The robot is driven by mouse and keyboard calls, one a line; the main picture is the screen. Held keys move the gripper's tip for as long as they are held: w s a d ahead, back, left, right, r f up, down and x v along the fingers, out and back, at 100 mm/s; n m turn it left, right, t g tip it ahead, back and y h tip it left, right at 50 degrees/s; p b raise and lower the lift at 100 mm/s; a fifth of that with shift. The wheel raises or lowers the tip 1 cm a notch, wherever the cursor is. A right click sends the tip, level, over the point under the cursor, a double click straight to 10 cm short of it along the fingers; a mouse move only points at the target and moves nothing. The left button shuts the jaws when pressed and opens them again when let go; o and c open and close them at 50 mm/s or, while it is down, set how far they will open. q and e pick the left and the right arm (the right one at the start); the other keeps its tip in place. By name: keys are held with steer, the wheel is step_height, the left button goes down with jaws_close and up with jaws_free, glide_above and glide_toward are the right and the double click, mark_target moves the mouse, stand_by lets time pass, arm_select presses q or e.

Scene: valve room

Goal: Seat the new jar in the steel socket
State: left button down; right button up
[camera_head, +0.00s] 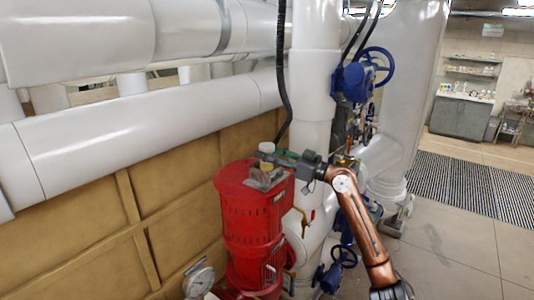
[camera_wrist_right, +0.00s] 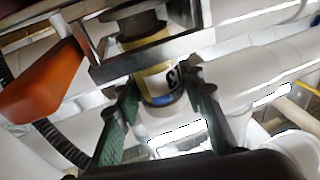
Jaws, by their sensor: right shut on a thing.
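My right gripper (camera_head: 274,158) reaches in from the right, above the top of the red housing, and is shut on the jar. The pale top of the jar (camera_head: 266,147) shows just beyond the fingers. In the right wrist view the jar (camera_wrist_right: 160,82) has a cream and yellow label with a dark letter and a blue band, between the green finger pads. The steel socket (camera_head: 262,181) is on the red housing, below the gripper; its frame (camera_wrist_right: 140,60) crosses beside the jar in the wrist view. Whether the jar is inside the socket or only near it I cannot tell. My left gripper is not in view.
The perforated red housing (camera_head: 240,212) stands beside a white vertical pipe (camera_head: 314,85). Blue valve wheels (camera_head: 377,66) and a black hose (camera_head: 282,80) are close by. A gauge (camera_head: 199,281) is low at the front. The floor at the right is open.

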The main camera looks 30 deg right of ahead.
steer(key=shift+f+b, duration=0.35)
steer(key=shift+f, duration=0.1)
stand_by(0.6)
steer(key=o, duration=1.5)
steer(key=shift+o, duration=0.4)
steer(key=o, duration=0.4)
steer(key=shift+o, duration=0.2)
steer(key=shift+r, duration=0.1)
steer(key=shift+r+p, duration=2.2)
steer(key=shift+r, duration=1.45)
